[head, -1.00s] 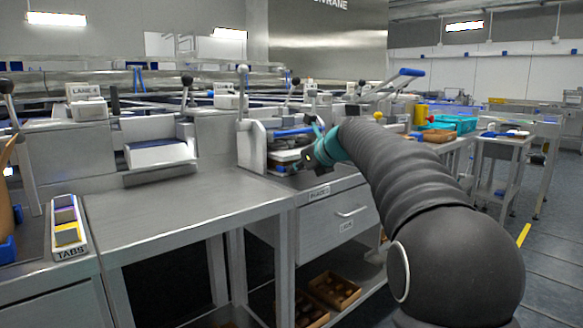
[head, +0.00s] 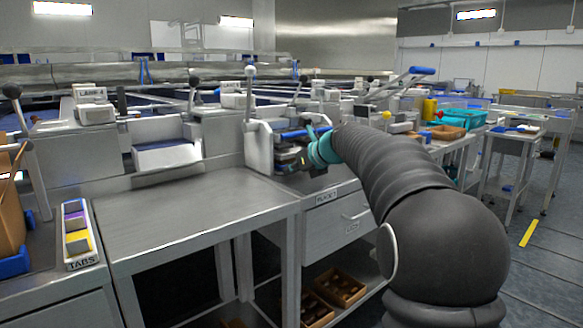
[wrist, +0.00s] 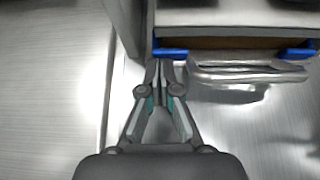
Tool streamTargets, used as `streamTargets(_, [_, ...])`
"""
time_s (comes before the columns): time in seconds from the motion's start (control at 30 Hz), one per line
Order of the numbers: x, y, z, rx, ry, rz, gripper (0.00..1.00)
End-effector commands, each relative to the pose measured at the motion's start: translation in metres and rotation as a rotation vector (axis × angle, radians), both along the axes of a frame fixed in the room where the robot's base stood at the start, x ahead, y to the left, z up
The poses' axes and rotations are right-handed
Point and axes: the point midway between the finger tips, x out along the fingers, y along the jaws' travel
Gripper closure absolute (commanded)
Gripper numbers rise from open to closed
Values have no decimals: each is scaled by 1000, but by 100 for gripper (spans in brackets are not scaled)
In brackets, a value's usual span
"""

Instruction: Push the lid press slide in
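The lid press (head: 259,150) is a pale upright housing with a ball-topped lever and a blue bar, at the back edge of the bench in the head view. My gripper (head: 290,160) is at its front opening and hides much of the slide there. In the wrist view my gripper (wrist: 161,68) has its fingertips together with nothing between them. The slide's grey handle (wrist: 248,72) is just right of the fingertips, in front of a brown board with blue corners (wrist: 170,53). I cannot tell whether the fingertips touch the slide.
A bare steel bench (head: 185,215) lies left of the press. A drawer unit (head: 338,228) is below it, with brown boxes on a low shelf (head: 342,286). A TABS holder (head: 78,235) is at the left. A teal crate (head: 468,119) stands at the right.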

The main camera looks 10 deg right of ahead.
Motion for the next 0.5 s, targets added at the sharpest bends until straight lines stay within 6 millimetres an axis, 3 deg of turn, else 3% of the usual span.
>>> streamTargets(0.2, [-30,-29,14,-3,-11,-15,100])
streamTargets(0.5, [-74,-44,43,-3,-11,-4,100])
